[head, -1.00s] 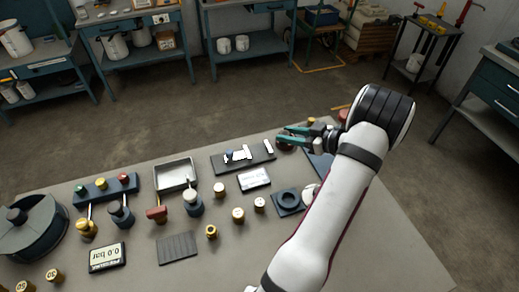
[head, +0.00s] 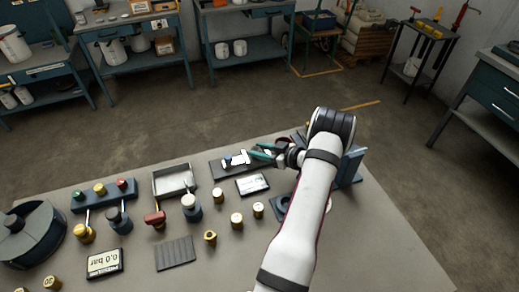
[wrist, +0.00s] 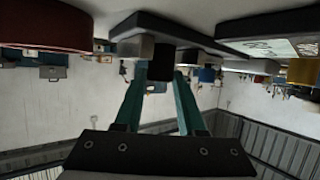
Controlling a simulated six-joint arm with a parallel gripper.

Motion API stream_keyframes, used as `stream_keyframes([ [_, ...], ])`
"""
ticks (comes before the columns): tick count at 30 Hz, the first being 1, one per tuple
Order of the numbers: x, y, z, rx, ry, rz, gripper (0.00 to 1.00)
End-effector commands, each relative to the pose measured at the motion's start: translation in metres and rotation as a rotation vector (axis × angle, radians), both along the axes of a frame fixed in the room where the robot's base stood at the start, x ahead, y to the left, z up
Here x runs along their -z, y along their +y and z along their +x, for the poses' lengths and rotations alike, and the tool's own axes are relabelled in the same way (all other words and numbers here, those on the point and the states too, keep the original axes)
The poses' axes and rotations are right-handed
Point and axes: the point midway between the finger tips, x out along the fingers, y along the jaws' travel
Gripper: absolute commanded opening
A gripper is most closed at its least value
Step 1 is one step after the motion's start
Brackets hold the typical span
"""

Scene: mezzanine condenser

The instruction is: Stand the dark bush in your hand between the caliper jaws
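The caliper is a dark bar (head: 222,172) with pale jaw blocks (head: 236,160) on top, at the table's far middle. My gripper (head: 256,151) is over its right end and hides part of it. In the wrist view, which looks upside down, the teal fingers (wrist: 160,78) close around the dark bush (wrist: 161,64), which shows between their tips. A grey block (wrist: 133,47) and a smaller grey block (wrist: 188,57) show on either side of the bush, near the caliper's dark bar (wrist: 180,30). I cannot tell whether the bush touches them.
A display plate (head: 252,185) lies in front of the caliper. A metal tray (head: 174,180) stands to its left. A dark red round thing (wrist: 45,32) is close by in the wrist view.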

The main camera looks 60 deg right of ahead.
Motion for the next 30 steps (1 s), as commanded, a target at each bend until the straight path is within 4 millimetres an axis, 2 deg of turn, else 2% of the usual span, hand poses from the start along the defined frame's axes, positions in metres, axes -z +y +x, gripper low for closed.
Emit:
stream_keyframes([
  [1,0.0,0.0,0.0,0.0,0.0,0.0,0.49],
  [4,0.0,0.0,0.0,0.0,0.0,0.0,0.67],
  [14,-0.005,0.0,0.0,0.0,0.0,0.0,0.68],
  [17,-0.012,0.002,-0.019,0.004,0.0,-0.001,0.68],
  [24,-0.038,0.015,-0.081,0.005,0.001,-0.002,0.68],
  [30,-0.049,0.021,-0.107,0.001,0.0,0.001,0.68],
])
